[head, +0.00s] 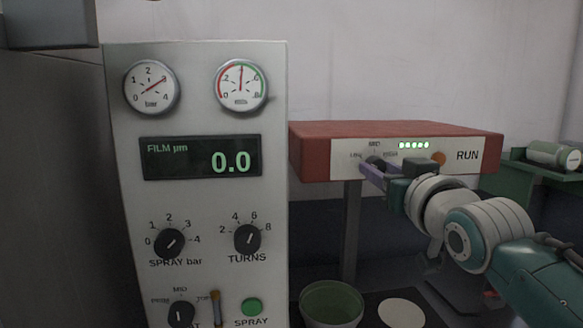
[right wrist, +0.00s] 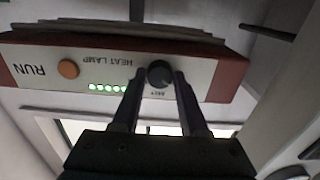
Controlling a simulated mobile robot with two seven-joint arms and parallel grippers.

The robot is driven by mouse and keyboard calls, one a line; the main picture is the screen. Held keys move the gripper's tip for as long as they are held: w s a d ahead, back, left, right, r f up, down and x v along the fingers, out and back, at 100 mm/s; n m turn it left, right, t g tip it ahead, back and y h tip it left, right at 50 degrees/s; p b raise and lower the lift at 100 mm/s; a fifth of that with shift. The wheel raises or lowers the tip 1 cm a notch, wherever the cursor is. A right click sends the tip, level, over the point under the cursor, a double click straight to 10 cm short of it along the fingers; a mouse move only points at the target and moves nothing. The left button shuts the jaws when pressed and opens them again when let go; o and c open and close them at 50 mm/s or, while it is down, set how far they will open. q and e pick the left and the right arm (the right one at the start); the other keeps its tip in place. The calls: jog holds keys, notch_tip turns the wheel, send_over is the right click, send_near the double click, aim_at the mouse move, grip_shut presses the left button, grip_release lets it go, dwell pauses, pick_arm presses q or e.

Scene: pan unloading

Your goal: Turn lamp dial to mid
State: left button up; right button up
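The lamp dial (head: 376,161) is a dark round knob on the cream front of the red heat lamp box (head: 330,131), under the labels LOW, MID and HIGH. My right gripper (head: 373,171) reaches it from the lower right and partly covers it. In the right wrist view the dial (right wrist: 160,73) sits between the tips of my right fingers (right wrist: 158,82), with little or no gap on either side; the gripper looks shut on it. The dial's pointer is too small and hidden to read. My left gripper is not in view.
A grey control panel (head: 200,205) with gauges, a 0.0 film display and several knobs stands at the left. A green-lined bucket (head: 331,302) and a pale disc (head: 401,313) are below the lamp box. An orange button (head: 438,158) and lit green lights (head: 413,145) are beside the dial.

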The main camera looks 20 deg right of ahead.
grip_shut()
jog(key=shift+m, duration=0.8)
jog(key=m+p, duration=0.1)
jog(key=m, duration=0.3)
jog(key=shift+r, duration=0.1)
jog(key=m, duration=0.4)
jog(key=shift+m+p, duration=0.4)
jog(key=shift+m, duration=0.6)
